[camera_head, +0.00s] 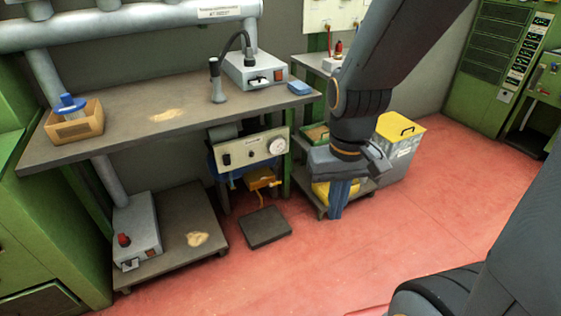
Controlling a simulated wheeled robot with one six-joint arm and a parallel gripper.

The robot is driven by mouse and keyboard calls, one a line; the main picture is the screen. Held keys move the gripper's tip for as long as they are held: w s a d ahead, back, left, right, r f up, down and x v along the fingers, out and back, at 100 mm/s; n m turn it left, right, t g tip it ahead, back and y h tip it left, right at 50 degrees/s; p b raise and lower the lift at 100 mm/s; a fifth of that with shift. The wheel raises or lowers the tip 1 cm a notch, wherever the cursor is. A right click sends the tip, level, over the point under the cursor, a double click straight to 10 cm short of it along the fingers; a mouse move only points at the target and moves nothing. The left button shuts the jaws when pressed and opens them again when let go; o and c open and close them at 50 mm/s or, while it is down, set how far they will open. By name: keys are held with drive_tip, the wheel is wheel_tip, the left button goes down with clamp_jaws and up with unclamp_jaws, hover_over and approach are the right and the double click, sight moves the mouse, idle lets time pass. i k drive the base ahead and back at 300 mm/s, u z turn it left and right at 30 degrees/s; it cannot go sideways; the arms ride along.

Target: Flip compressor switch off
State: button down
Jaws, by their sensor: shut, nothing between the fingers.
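A box with a cream front panel (250,150) hangs under the workbench. A round dial (277,146) is on its right side and a small dark switch (227,159) on its left. It looks like the compressor control, but its label is too small to read. I cannot tell which way the switch is set. My gripper (338,211) points down to the right of the panel, in front of a low shelf. Its fingers are shut and empty, apart from the panel and the switch.
The workbench (110,115) holds a grey box (256,71), a microphone-like stand (216,82) and a cardboard box (75,122). Another switch box (137,230) stands on a low platform. A dark pedal-like block (265,228) lies on the red floor. A yellow-lidded bin (400,145) stands behind my arm. Floor at right is open.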

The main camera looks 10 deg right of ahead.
sight(227, 159)
drive_tip(key=z, duration=0.2)
drive_tip(key=i, duration=1.05)
drive_tip(key=u, duration=0.25)
